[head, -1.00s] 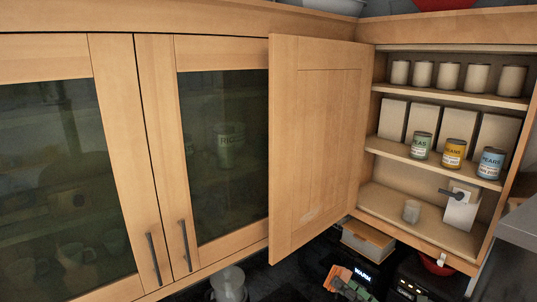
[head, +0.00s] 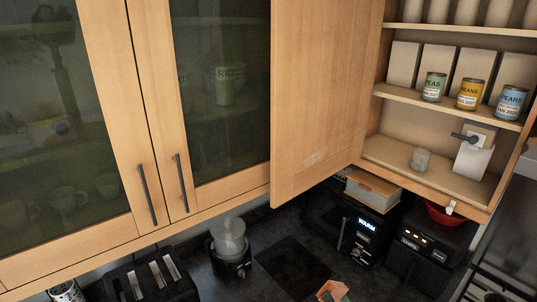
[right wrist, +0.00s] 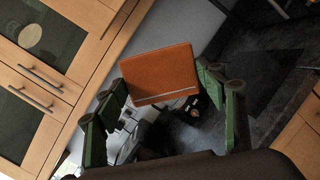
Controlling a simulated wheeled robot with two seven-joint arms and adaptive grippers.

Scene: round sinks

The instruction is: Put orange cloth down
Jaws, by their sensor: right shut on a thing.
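The orange cloth (right wrist: 160,72) is a flat square with a pale stripe along its lower edge. It sits between the green fingers of my right gripper (right wrist: 168,88) in the right wrist view, and the gripper is shut on it. In the head view only a small part of the cloth (head: 332,291) shows at the bottom edge, above the dark counter (head: 285,270); most of the right gripper is cut off there. My left gripper is not in view.
An open cabinet holds cans, including a yellow can (head: 470,94), and a small glass (head: 420,160). Its open door (head: 320,95) juts out. Below stand a toaster (head: 155,280), a blender (head: 230,250) and a black appliance (head: 365,235). Some dark counter between them is clear.

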